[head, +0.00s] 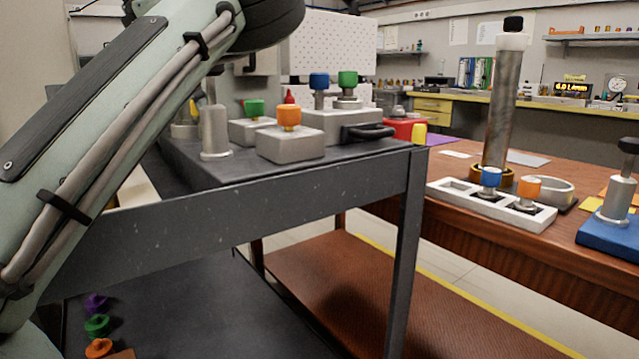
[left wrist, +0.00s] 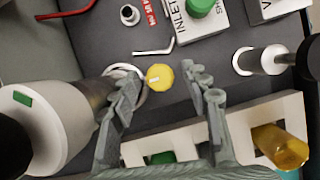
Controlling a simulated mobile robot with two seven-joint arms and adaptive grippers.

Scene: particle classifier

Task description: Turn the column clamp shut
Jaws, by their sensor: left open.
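In the left wrist view a thick pale column (left wrist: 52,125) with a green mark leans across the left side, as seen from above. A light ring (left wrist: 117,72) shows at its far end, partly hidden by a finger. A yellow knob (left wrist: 160,77) with a pale stripe sits beside the ring; it looks like the clamp's knob. My left gripper (left wrist: 161,80) is open, one finger on each side of the knob, with no clear contact. In the head view only my left arm shows, and the clamp cannot be made out. My right gripper is not in view.
In the wrist view a white rack (left wrist: 240,122), an INLET block (left wrist: 190,22), a hex key (left wrist: 153,49) and a metal post (left wrist: 262,60) surround the gripper. The head view shows the dark cart (head: 300,200) and a tall column (head: 497,110) on the wooden table.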

